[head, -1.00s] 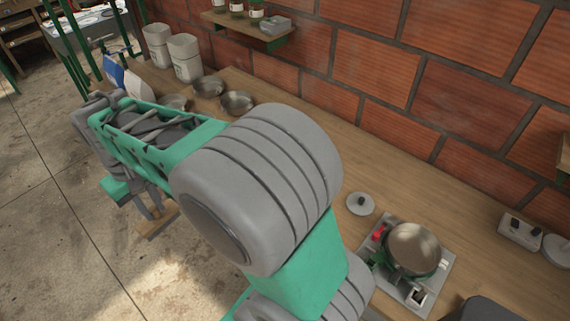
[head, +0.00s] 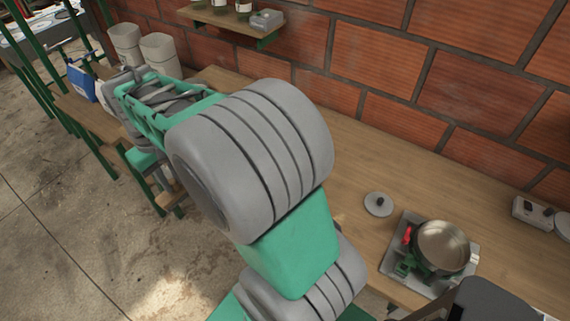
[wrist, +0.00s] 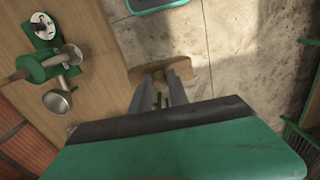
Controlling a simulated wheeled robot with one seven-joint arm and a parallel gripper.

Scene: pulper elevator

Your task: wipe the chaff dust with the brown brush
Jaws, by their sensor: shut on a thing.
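My gripper (wrist: 166,80) is shut on the brown brush (wrist: 201,78), whose wooden block shows on both sides of the fingers in the wrist view. The brush hangs above the concrete floor, beside the edge of the wooden bench. In the head view the brush (head: 167,200) is a small brown piece below my wrist, mostly hidden by my arm. I cannot make out any chaff dust in either view. My arm covers part of the bench in the head view.
The bench (head: 345,165) runs along the brick wall. A metal pan on a green burner (head: 443,245) and a grey lid (head: 378,204) stand on its right part. White buckets (head: 160,55) stand at the far left. A shelf (head: 225,20) with jars hangs above.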

